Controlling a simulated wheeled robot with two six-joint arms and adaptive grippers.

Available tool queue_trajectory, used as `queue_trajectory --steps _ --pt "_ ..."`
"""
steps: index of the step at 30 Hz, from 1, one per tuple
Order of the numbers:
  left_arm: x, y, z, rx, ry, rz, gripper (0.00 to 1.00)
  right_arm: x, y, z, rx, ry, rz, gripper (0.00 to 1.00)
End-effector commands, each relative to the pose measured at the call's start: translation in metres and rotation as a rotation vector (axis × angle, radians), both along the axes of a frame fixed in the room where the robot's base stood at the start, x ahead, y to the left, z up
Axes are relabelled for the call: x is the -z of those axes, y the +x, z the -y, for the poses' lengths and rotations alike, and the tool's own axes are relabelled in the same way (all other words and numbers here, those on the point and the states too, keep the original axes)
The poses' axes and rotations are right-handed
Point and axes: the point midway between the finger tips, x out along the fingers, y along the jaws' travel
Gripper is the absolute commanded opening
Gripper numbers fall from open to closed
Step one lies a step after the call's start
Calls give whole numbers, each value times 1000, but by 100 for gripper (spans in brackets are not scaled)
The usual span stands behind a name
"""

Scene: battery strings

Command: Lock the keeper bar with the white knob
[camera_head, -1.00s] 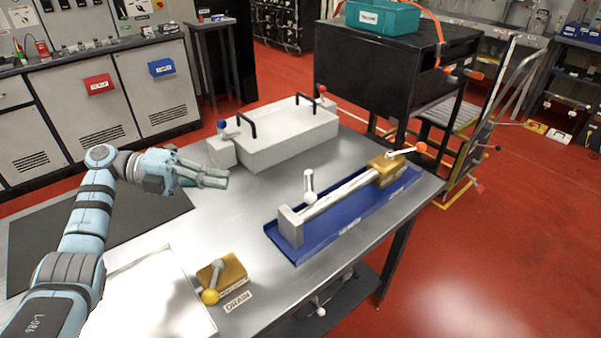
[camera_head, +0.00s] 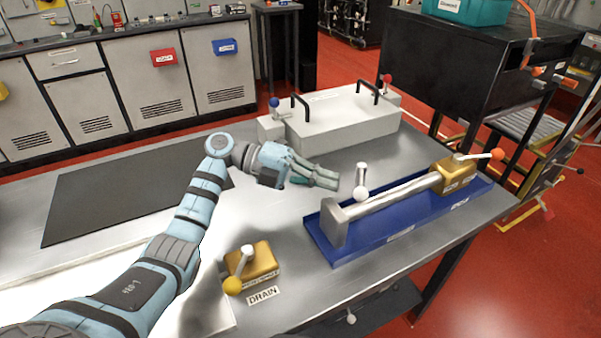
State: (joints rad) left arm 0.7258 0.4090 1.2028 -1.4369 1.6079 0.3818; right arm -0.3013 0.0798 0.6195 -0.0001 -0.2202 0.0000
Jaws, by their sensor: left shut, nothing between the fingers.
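The silver keeper bar (camera_head: 395,195) lies along a blue tray (camera_head: 400,238), between a grey end block (camera_head: 335,228) and a brass block (camera_head: 447,176). The white knob (camera_head: 361,192) is a ball on the lower end of a short metal lever (camera_head: 361,173), just behind the bar near its left end. An orange-knobbed lever (camera_head: 478,156) sits on the brass block. My left gripper (camera_head: 330,180) is shut and empty, pointing right. Its tips are a little left of the white knob, apart from it. My right gripper is not in view.
A pale box (camera_head: 340,125) with two black handles stands behind my left gripper. A brass block (camera_head: 262,258) with a yellow-knobbed lever, labelled DRAIN, sits at the front. A dark mat (camera_head: 115,200) lies on the left. Bare metal table (camera_head: 290,215) lies between gripper and DRAIN block.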

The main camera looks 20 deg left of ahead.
Motion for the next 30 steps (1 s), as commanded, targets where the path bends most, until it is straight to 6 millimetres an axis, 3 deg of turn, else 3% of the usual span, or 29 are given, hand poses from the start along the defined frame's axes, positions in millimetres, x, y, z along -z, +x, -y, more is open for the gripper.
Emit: queue_trajectory --steps 6,18,24,30 --pt "5 5 26 2 0 1 0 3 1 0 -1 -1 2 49" --pt "5 6 31 2 0 0 0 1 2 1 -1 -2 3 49" --pt "2 4 52 3 -1 -1 0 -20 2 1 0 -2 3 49" --pt "6 4 55 1 1 0 0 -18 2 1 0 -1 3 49"
